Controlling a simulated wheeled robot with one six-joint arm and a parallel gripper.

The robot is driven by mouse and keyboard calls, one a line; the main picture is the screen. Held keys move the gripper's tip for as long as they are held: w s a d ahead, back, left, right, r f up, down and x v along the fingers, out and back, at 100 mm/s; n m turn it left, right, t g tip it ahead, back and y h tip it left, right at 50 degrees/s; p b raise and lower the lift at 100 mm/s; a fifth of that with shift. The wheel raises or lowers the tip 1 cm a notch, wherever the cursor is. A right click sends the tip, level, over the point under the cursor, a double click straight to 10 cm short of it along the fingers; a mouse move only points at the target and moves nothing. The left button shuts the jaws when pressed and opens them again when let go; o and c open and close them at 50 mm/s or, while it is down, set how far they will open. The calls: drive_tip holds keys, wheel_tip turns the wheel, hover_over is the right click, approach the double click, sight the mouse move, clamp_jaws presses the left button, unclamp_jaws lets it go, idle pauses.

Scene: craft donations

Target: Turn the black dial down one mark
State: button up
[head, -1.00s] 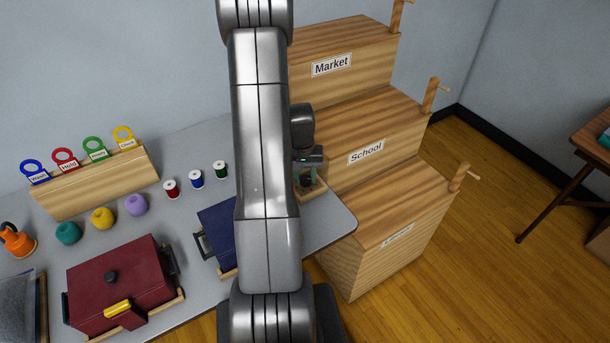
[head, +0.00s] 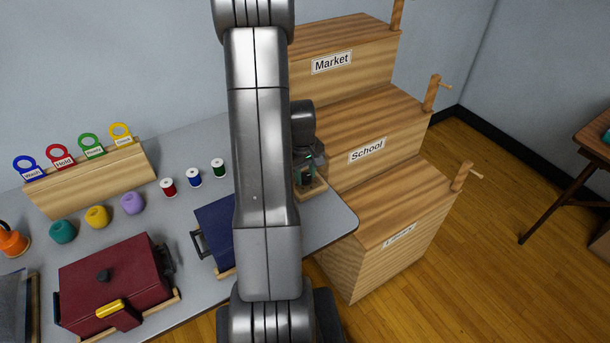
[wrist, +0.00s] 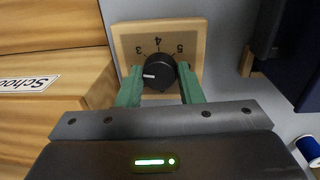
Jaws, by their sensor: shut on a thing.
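The black dial (wrist: 159,68) sits on a light wooden plate (wrist: 199,30) in the wrist view. The numbers 3, 4 and 5 show along the plate above the dial. The dial's white pointer line is on its left side, below the 3; any mark there is hidden by a finger. My gripper (wrist: 160,84) has its green fingers closed on the dial, one on each side. In the head view the wooden plate (head: 316,190) shows at the table's right end, with my gripper (head: 309,168) over it. My arm hides part of that area.
Stepped wooden bins with labels, including School (head: 366,150) and Market (head: 331,62), stand close to the right of the dial. A dark blue case (head: 214,232) lies to its left. Thread spools (head: 193,178) and a maroon case (head: 115,280) are farther left.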

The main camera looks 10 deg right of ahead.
sight(303, 178)
drive_tip(key=shift+n, duration=0.9)
drive_tip(key=o, duration=1)
drive_tip(key=shift+c, duration=0.2)
drive_tip(key=shift+r, duration=0.1)
wheel_tip(303, 178, up, 14)
drive_tip(key=shift+s+a+f, duration=0.2)
drive_tip(key=shift+s+a, duration=0.05)
drive_tip(key=shift+a, duration=0.1)
